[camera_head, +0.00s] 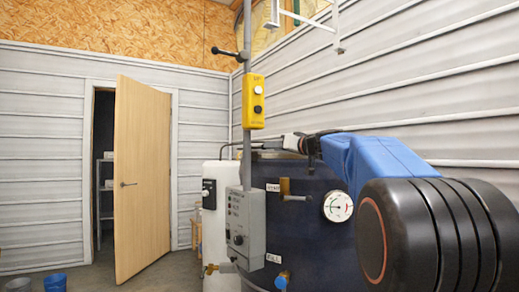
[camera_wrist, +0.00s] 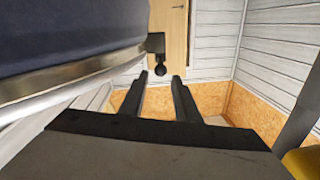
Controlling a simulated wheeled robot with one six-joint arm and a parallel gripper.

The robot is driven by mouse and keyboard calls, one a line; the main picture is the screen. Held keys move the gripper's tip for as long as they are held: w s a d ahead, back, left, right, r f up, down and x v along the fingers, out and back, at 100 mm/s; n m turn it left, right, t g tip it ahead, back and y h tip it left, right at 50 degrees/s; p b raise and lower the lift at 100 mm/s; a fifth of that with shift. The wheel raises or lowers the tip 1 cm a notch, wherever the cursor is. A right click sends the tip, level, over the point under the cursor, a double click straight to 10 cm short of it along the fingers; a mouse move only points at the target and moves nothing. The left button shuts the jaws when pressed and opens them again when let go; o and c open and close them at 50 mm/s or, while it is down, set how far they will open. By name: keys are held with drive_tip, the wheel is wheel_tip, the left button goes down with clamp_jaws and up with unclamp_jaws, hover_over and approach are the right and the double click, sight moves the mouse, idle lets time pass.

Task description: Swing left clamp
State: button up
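A dark blue tank (camera_head: 315,235) with gauge and valves stands in front of me. Its curved wall and bright metal rim (camera_wrist: 75,85) fill the upper left of the wrist view. A black block with a round knob (camera_wrist: 157,45) sits beside the rim there; it looks like a clamp, but I cannot tell if it is the left one. My gripper (camera_wrist: 162,84) is open, its two dark fingers apart with nothing seen between them. The knob lies just beyond the fingertips, apart from them in the picture. In the head view my gripper (camera_head: 294,143) is small, at the tank's top edge.
A grey post (camera_head: 246,55) carries a black-knobbed lever (camera_head: 228,52), a yellow button box (camera_head: 253,101) and a grey control box (camera_head: 245,224) before the tank. A white cylinder (camera_head: 213,185) stands left. A wooden door (camera_head: 143,180) is ajar; blue bucket (camera_head: 54,282) on the floor.

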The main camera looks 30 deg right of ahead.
sight(259, 147)
drive_tip(key=w, duration=0.3)
drive_tip(key=w+a, duration=0.1)
drive_tip(key=w, duration=0.5)
drive_tip(key=shift+w+a, duration=0.2)
drive_tip(key=shift+w, duration=0.2)
clamp_jaws()
